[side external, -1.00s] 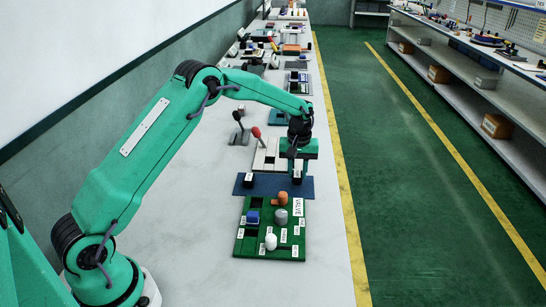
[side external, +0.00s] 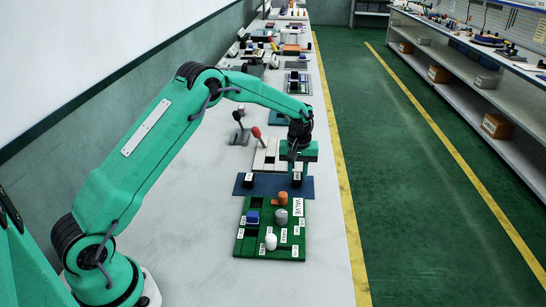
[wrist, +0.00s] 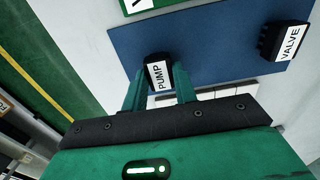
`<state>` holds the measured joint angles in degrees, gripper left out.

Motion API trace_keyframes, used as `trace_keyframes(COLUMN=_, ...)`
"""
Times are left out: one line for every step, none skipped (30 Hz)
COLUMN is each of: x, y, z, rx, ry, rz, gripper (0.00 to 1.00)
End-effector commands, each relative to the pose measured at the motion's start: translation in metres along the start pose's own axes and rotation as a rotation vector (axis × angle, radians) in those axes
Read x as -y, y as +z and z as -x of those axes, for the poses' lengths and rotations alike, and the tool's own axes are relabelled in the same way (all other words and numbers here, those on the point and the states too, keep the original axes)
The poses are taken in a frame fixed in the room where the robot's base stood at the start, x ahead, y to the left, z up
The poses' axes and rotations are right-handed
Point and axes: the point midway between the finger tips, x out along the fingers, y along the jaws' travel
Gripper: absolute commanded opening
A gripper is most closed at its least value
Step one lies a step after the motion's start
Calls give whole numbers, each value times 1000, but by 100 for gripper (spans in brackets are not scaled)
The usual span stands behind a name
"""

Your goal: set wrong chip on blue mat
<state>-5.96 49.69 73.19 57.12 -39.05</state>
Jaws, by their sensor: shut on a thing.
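My gripper (side external: 297,176) is shut on a black chip with a white label reading PUMP (wrist: 157,75). It holds the chip at the right part of the blue mat (side external: 271,187). I cannot tell whether the chip touches the mat. A second black chip, labelled VALVE (wrist: 284,40), sits on the mat, which also fills much of the wrist view (wrist: 215,55). In the side view this VALVE chip (side external: 249,180) is near the mat's left end, apart from my gripper.
A green board (side external: 257,235) with a VALVE label lies in front of the mat. It carries a blue block (side external: 253,217), an orange part (side external: 282,197), a grey cylinder (side external: 281,217) and a white part (side external: 271,241). Behind the mat are a pale panel and a red-knobbed lever (side external: 257,132).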

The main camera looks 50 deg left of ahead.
Motion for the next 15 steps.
trace_keyframes(x=0, y=0, z=-1, rx=0, ry=0, rz=0, gripper=0)
trace_keyframes(x=0, y=0, z=-1, rx=0, ry=0, rz=0, gripper=0)
trace_keyframes(x=0, y=0, z=-2, rx=0, ry=0, rz=0, gripper=0)
trace_keyframes(x=0, y=0, z=-2, rx=0, ry=0, rz=0, gripper=0)
trace_keyframes(x=0, y=0, z=-2, rx=1, ry=0, rz=0, gripper=0)
trace_keyframes(x=0, y=0, z=-3, rx=1, ry=0, rz=0, gripper=0)
trace_keyframes(x=0, y=0, z=-3, rx=1, ry=-1, rz=0, gripper=0)
trace_keyframes(x=0, y=0, z=-3, rx=1, ry=-1, rz=0, gripper=0)
trace_keyframes(x=0, y=0, z=-4, rx=1, ry=-1, rz=0, gripper=0)
trace_keyframes(x=0, y=0, z=-4, rx=1, ry=-1, rz=0, gripper=0)
trace_keyframes(x=0, y=0, z=-4, rx=1, ry=-1, rz=0, gripper=0)
trace_keyframes(x=0, y=0, z=-5, rx=1, ry=-1, rz=0, gripper=0)
trace_keyframes(x=0, y=0, z=-5, rx=1, ry=-1, rz=0, gripper=0)
trace_keyframes(x=0, y=0, z=-5, rx=1, ry=-1, rz=0, gripper=0)
trace_keyframes(x=0, y=0, z=-6, rx=1, ry=-1, rz=0, gripper=0)
